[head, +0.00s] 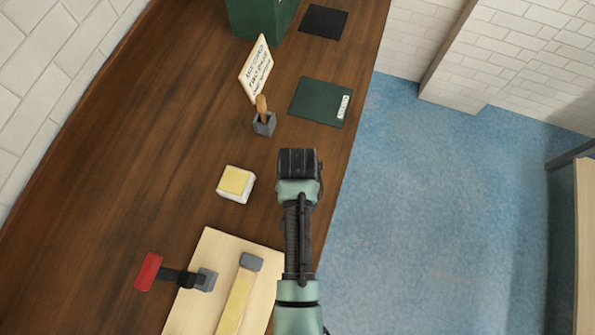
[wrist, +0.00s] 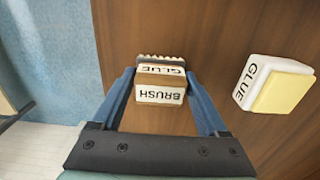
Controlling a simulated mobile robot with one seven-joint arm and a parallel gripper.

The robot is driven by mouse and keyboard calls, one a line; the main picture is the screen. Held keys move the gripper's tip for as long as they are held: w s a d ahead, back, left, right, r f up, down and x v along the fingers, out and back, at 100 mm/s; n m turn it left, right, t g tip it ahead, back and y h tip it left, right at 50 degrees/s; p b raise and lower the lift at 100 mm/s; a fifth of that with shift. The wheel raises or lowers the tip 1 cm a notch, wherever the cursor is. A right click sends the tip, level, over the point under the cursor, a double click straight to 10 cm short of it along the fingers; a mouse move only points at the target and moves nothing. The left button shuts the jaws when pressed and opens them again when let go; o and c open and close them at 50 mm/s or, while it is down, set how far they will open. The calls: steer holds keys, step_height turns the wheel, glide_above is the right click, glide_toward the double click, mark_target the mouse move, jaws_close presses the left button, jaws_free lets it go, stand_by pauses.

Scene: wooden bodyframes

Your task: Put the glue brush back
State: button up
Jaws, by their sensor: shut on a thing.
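My gripper (wrist: 160,78) is shut on the glue brush (wrist: 160,95), with one blue finger on each side of it. The brush is a brown and white block lettered GLUE and BRUSH, with a ridged dark edge at its far end. I cannot tell its height above the bench. In the head view my gripper (head: 299,163) is near the bench's right edge, and the brush is hidden there. A white glue tub (head: 236,184) with a pale yellow top stands to its left. The tub, lettered GLUE, also shows at the right of the wrist view (wrist: 272,84).
On the wooden bench (head: 130,160) are a grey holder (head: 264,124) with a wooden-handled tool, a lettered card (head: 256,68), a green mat (head: 321,102), a black mat (head: 323,21) and a green box (head: 262,17). A pale board (head: 205,300) and a red-ended clamp (head: 149,271) lie nearest.

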steer(key=shift+f, duration=0.15)
steer(key=o, duration=1.1)
steer(key=shift+r, duration=0.2)
